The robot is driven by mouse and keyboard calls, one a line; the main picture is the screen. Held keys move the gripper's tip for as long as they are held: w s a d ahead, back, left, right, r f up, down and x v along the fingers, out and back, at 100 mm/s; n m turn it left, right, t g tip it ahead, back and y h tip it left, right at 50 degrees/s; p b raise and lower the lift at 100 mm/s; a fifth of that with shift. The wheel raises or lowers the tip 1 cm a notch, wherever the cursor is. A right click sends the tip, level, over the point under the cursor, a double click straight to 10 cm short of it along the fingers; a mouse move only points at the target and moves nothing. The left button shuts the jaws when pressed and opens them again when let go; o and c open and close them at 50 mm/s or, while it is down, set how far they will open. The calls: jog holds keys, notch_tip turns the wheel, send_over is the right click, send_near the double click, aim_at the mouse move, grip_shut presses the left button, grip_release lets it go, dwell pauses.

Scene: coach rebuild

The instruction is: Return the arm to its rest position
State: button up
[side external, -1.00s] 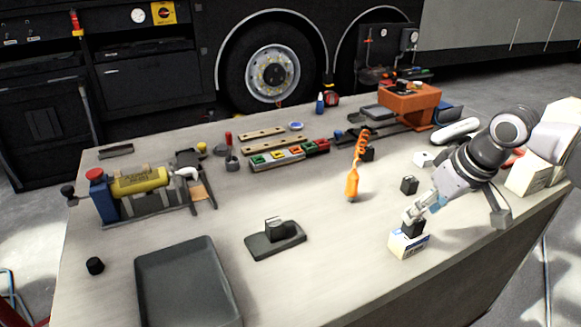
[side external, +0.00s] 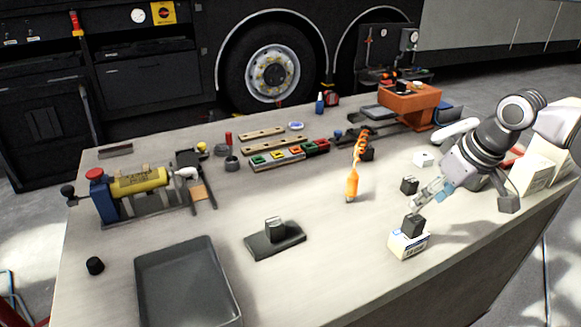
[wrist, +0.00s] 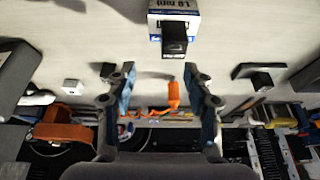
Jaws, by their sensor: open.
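My gripper (side external: 428,196) is at the right side of the bench, tilted down, just above a black block (side external: 413,225). Its fingers are apart and empty, and in the wrist view my gripper (wrist: 157,80) shows a clear gap between them. The black block sits upright on a small white box (side external: 408,244) with blue printing. In the wrist view the black block (wrist: 174,39) and the white box (wrist: 180,8) lie beyond the fingertips, apart from them.
Another black block (side external: 409,185) and a white block (side external: 423,159) stand near my arm. An orange coiled-cord tool (side external: 352,184) lies left of them. A dark stand (side external: 275,241) and grey tray (side external: 187,290) are on the left. The bench's front right is clear.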

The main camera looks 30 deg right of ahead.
jog(key=d+r, duration=0.7)
jog(key=d, duration=0.2)
jog(key=shift+s+r, duration=0.15)
jog(key=shift+s, duration=0.05)
dwell(0.3)
